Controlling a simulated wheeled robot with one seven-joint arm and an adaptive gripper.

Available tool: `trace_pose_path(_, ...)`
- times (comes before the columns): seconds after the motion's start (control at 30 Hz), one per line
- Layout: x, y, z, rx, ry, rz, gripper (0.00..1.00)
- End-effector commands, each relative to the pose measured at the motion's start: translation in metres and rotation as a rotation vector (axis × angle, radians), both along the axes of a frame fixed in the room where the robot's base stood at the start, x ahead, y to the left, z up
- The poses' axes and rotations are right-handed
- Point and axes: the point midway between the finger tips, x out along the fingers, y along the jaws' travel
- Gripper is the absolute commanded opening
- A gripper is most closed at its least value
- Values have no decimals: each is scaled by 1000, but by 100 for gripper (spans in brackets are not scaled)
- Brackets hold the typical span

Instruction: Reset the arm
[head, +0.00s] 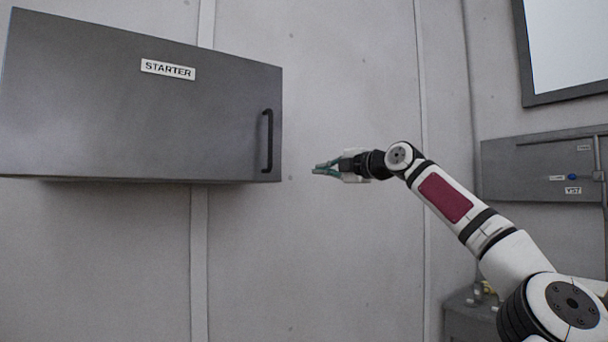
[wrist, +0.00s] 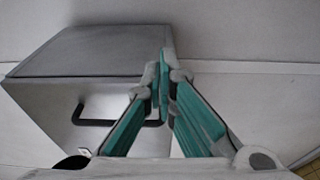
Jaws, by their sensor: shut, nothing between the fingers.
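My gripper (head: 318,170) is at the end of my white arm, which reaches up and left from the lower right in the head view. It points left, toward the handle side of a grey cabinet marked STARTER (head: 130,110), with a gap between them. In the wrist view the green fingers (wrist: 163,75) meet at their tips, with nothing between them. The cabinet (wrist: 60,95) also shows there behind and left of the fingers, with its dark handle (wrist: 120,122) partly hidden by a finger. The cabinet door looks closed.
A grey panel marked V57 (head: 520,165) is on the wall at the right, below a dark-framed board (head: 570,50). A grey box (head: 465,318) stands low beside my arm. The pale wall (head: 320,260) below my gripper is bare.

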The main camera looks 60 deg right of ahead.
Motion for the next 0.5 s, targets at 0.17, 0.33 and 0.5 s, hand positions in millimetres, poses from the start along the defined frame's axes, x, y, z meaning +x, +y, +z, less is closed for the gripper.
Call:
trace_pose_path(0.17, -2, -3, 0, 1, -1, 0, 0)
trace_pose_path(0.33, -3, 0, 2, 4, -2, 3, 0)
trace_pose_path(0.5, -16, 48, 20, 75, -22, 56, 0)
